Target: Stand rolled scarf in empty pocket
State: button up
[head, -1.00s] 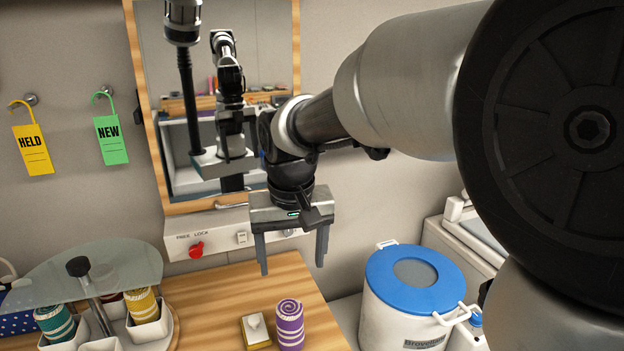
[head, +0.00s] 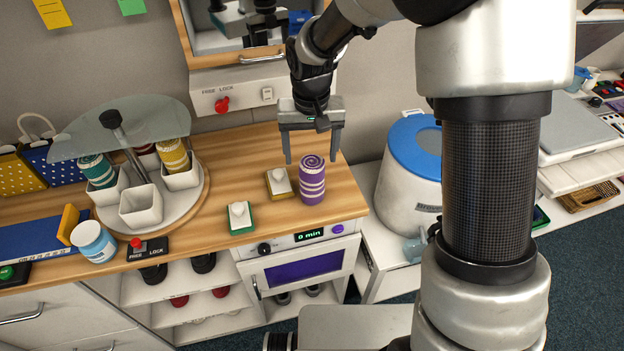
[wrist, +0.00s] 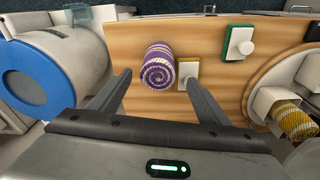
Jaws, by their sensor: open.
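The rolled scarf (head: 312,181), purple with cream stripes, stands upright on the wooden counter near its right end. It also shows in the wrist view (wrist: 158,68), seen from above. My gripper (head: 313,160) is open and empty, pointing down above and just behind the scarf. In the wrist view the scarf lies beyond my two fingertips (wrist: 163,80), roughly between them. A round turntable (head: 199,196) at the left carries white pockets. The front pocket (head: 141,207) looks empty. Other pockets hold a teal roll (head: 97,170), a yellow roll (head: 173,156) and a dark red roll, partly hidden.
A yellow-based block (head: 279,182) sits close beside the scarf, and a green-based block (head: 240,216) is further left. A glass shelf (head: 125,128) on a post overhangs the turntable's back. A blue-lidded bin (head: 410,165) stands right of the counter. A white-blue jar (head: 94,241) is front left.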

aim_at(312, 162)
jog(key=shift+w+d+f, duration=0.1)
jog(key=shift+w+f, duration=0.1)
jog(key=shift+f, duration=1.15)
jog(key=shift+w+d+f, duration=0.1)
jog(key=shift+w+f, duration=0.05)
jog(key=shift+f, duration=1.2)
jog(key=shift+c, duration=0.5)
jog(key=c, duration=1.4)
jog(key=shift+r, duration=0.15)
jog(key=shift+c, duration=0.7)
